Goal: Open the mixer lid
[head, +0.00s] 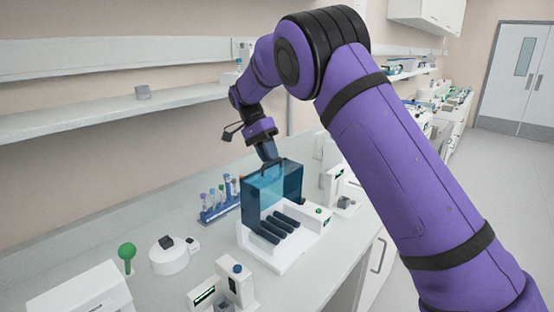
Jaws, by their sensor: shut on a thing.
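The mixer is a white device (285,262) on the bench with several dark rollers (284,226) showing uncovered on its front part. Its translucent blue lid (262,196) stands raised at the back of the rollers, tilted up from the base. My gripper (271,168) is at the lid's top edge, pointing down, and is shut on it. The fingertips are small and dark here, and the exact contact is hard to make out.
A blue rack with several tubes (219,205) stands just left of the mixer. A wall shelf (120,105) runs above the bench.

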